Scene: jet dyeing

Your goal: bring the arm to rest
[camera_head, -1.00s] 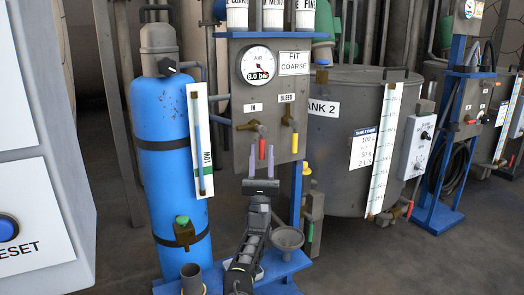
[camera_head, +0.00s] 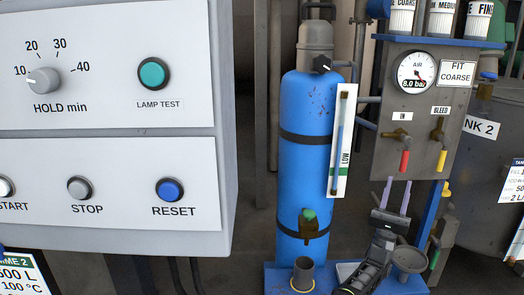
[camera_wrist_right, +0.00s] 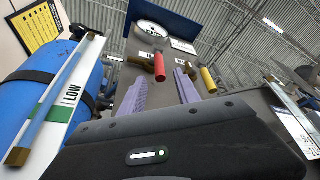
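My right gripper (camera_head: 396,197) is open, with its two purple fingers apart and nothing between them. In the head view it stands in front of the lower part of the grey air panel (camera_head: 462,100), below the red IN handle (camera_head: 405,161) and the yellow BLEED handle (camera_head: 442,160). In the right wrist view the two fingers (camera_wrist_right: 160,90) point up toward the panel, with the red handle (camera_wrist_right: 159,66) and yellow handle (camera_wrist_right: 208,80) beyond them. My left gripper is in neither view.
A blue cylinder (camera_head: 300,165) with a LOW gauge strip (camera_head: 342,140) stands left of my right arm. A funnel (camera_head: 409,260) and a small cup (camera_head: 303,275) sit by the blue base. A control cabinet (camera_head: 110,150) fills the left. Tank 2 (camera_head: 490,150) is at the right.

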